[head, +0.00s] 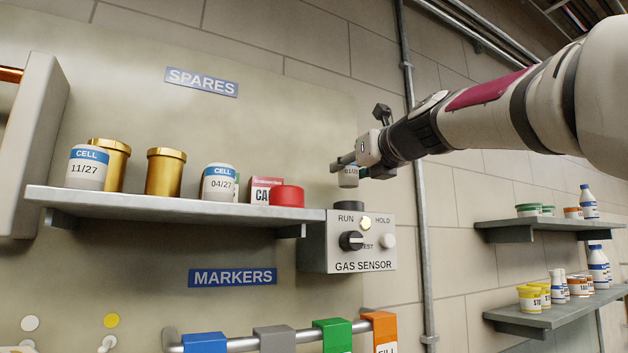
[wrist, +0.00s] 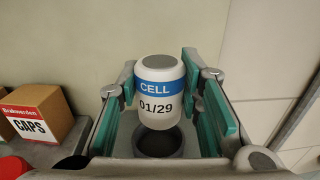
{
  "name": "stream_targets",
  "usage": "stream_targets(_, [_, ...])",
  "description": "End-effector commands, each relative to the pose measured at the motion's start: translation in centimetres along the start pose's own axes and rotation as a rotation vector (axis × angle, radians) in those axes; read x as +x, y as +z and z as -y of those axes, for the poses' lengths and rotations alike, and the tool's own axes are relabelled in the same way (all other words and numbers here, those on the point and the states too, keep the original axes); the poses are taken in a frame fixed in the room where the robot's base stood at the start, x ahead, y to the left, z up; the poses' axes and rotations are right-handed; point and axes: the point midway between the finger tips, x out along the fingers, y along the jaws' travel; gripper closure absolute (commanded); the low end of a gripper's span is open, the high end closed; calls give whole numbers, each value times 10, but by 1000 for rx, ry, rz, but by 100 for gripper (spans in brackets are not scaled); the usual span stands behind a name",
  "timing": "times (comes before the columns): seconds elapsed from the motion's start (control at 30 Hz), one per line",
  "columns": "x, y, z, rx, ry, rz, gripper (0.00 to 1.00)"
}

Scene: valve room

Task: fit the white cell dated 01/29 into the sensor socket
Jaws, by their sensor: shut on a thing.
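The white cell dated 01/29 (wrist: 159,92), with a blue CELL band, is held between the teal finger pads of my gripper (head: 349,167). It looks upright, and its lower part shows below the fingers in the head view (head: 348,180). The dark round sensor socket (wrist: 158,143) shows just below the cell in the wrist view. The grey gas sensor box (head: 318,242) is under my gripper in the head view, with a gap between the cell and the box top. The socket opening is not visible in the head view.
The spares shelf (head: 180,201) holds a cell dated 11/27 (head: 87,168), a cell dated 04/27 (head: 219,184), gold canisters (head: 165,172), a CAPS box (wrist: 38,113) and a red round item (head: 287,196). The sensor's front has a black knob (head: 351,241). A vertical pipe (head: 416,230) runs to the right.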

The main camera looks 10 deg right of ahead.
Motion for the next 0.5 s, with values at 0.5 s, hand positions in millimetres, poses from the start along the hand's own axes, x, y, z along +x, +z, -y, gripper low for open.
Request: stream_targets(0.5, [1, -17, 0, 0, 1, 1, 95])
